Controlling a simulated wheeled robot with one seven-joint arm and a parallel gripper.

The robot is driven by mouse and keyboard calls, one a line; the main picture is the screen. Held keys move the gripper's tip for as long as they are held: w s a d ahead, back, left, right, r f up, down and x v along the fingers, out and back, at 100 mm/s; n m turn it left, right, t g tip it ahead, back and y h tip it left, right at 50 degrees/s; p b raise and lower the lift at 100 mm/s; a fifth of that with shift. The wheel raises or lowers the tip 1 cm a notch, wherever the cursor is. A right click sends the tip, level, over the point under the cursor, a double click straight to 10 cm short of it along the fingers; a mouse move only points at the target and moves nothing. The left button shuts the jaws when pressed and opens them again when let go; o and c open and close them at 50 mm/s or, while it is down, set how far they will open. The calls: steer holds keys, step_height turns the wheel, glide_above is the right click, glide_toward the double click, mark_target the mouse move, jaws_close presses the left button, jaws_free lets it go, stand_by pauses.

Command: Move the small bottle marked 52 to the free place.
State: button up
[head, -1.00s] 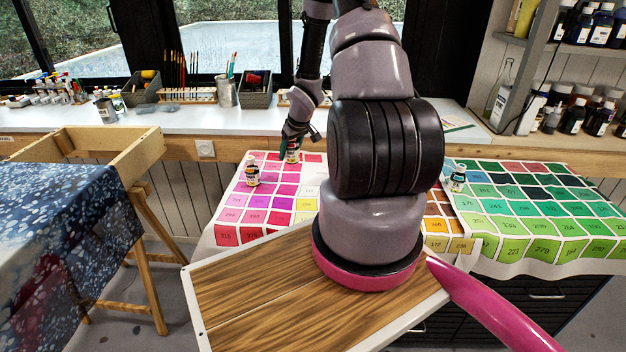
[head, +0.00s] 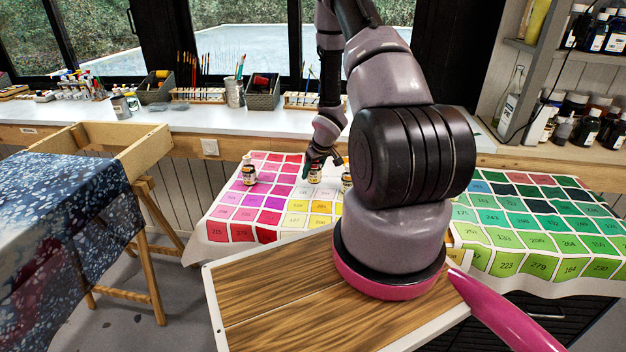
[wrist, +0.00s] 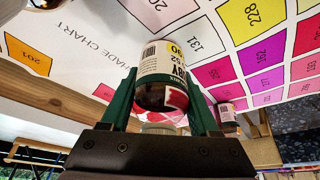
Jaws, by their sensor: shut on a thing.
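My gripper (head: 320,155) is shut on a small dark bottle (wrist: 160,92) with a cream label. In the wrist view, its green fingers clasp both sides of the bottle, and the label print is upside down and appears to include 52. In the head view the held bottle (head: 314,174) is upright over the pink and yellow part of the shade chart (head: 222,212). I cannot tell whether its base touches the chart. The free place cannot be made out with certainty.
A second small bottle (head: 249,172) stands on the chart to the left. A third bottle (head: 346,178) is close to the right of the held one, partly behind my arm. A green chart (head: 540,225) lies to the right. Brushes and pots line the white counter (head: 190,122) behind.

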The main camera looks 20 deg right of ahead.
mark_target(312, 178)
steer(key=shift+f, duration=1.55)
steer(key=shift+a, duration=0.1)
steer(key=o, duration=1.5)
steer(key=shift+f, duration=0.15)
steer(key=shift+c, duration=0.2)
